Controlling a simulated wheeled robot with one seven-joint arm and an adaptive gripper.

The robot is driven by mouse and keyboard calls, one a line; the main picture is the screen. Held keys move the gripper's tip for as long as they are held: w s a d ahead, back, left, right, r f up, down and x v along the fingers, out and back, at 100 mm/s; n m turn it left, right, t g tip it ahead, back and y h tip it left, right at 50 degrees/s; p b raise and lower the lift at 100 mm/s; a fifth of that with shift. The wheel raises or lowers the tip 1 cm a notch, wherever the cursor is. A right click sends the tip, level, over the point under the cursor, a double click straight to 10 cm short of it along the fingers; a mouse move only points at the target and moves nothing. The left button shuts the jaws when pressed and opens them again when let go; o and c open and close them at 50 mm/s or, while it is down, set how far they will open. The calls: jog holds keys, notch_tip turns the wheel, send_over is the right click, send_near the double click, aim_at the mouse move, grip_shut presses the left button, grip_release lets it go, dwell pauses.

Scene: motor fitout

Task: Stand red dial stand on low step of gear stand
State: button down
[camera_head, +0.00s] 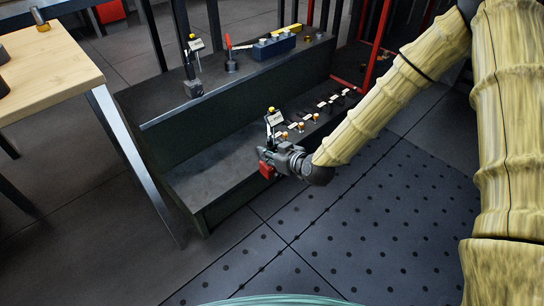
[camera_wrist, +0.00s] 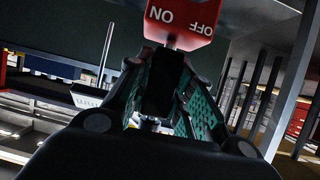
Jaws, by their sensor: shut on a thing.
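In the wrist view the red base (camera_wrist: 180,22) with ON and OFF lettering shows beyond my gripper (camera_wrist: 160,95). The gear stand is a dark two-level bench; its low step (camera_head: 205,178) is bare at the left. The base overlaps the low step's front edge in the picture; I cannot tell whether it touches. My gripper hides part of the upright.
A similar dark-based dial stand (camera_head: 194,88), a red-handled clamp (camera_head: 231,64) and a blue block (camera_head: 273,48) stand on the upper step. Labels and brass pieces (camera_head: 301,127) line the low step's right. A wooden table (camera_head: 50,75) stands left. Floor in front is clear.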

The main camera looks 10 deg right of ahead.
jog(key=shift+w+a+f+n+y+b, duration=0.1)
jog(key=shift+w+f+n+y+b, duration=0.1)
jog(key=shift+f+b, duration=0.35)
jog(key=shift+w+a+f+n+y+b, duration=0.1)
jog(key=shift+w+a+f+b, duration=0.05)
jog(key=shift+f+b, duration=0.35)
jog(key=shift+w+a+f+n+y+b, duration=0.1)
jog(key=shift+w+f+b, duration=0.1)
jog(key=shift+f+b, duration=0.35)
jog(key=shift+r+p, duration=0.15)
jog(key=shift+p, duration=0.2)
jog(key=f+b+x, duration=0.1)
jog(key=b+x, duration=0.3)
jog(key=x, duration=1.4)
jog(key=shift+s, duration=0.35)
dwell(1.0)
jog(key=shift+p, duration=0.5)
dwell(0.6)
jog(key=shift+f, duration=0.35)
dwell(0.7)
jog(key=c, duration=1.2)
grip_release()
